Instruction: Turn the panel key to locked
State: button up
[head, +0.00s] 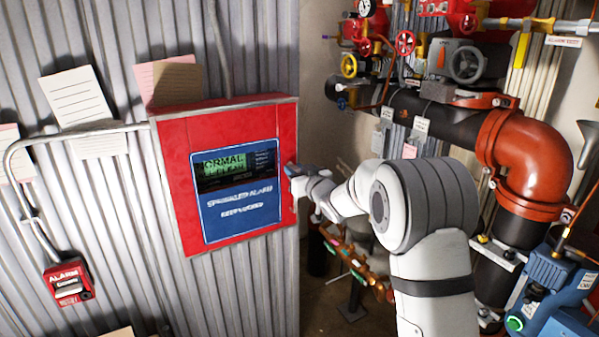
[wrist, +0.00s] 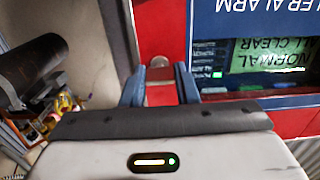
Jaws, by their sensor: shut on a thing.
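The red alarm panel (head: 175,180) hangs on the corrugated wall, its screen (head: 222,170) showing green "NORMAL" text. In the wrist view the panel (wrist: 205,120) is upside down, and the screen (wrist: 275,55) reads "NORMAL ALL CLEAR". My gripper (head: 293,172) is at the panel's right edge. In the wrist view, the blue fingers of my gripper (wrist: 160,78) stand on either side of a small grey piece (wrist: 159,62) on the red face, apparently the key. The gripper is shut on it. Its turn position cannot be made out.
A red alarm box (head: 68,283) hangs at lower left, joined by a grey conduit (head: 80,132). Paper notes (head: 75,97) are on the wall. Black and orange pipes (head: 515,150) with valves fill the right side, close behind my arm.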

jog(key=n+b, duration=1.7)
jog(key=b, duration=0.1)
jog(key=shift+o, duration=0.2)
jog(key=shift+n, duration=0.5)
jog(key=shift+c, duration=0.2)
jog(key=o, duration=1)
